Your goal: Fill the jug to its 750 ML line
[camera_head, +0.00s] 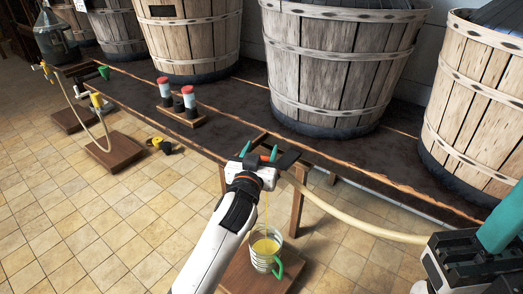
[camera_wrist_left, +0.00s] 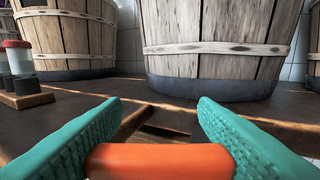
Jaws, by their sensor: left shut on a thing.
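The jug (camera_head: 266,262) is clear with a green handle and stands upright on a low wooden stand below my left gripper. A thin yellow stream falls into it, and yellow liquid shows inside. Its marks are too small to read. My left gripper (camera_head: 262,156) is shut on an orange-red handle (camera_wrist_left: 160,162), seen between the teal fingers in the left wrist view; what it belongs to is mostly hidden. A pale hose (camera_head: 350,219) runs right from there. My right gripper (camera_head: 500,226) shows partly at the right edge, with a teal finger; its grip is unclear.
Further left are another hose and wooden stands (camera_head: 114,154). A yellow and black object (camera_head: 158,144) lies near the bench.

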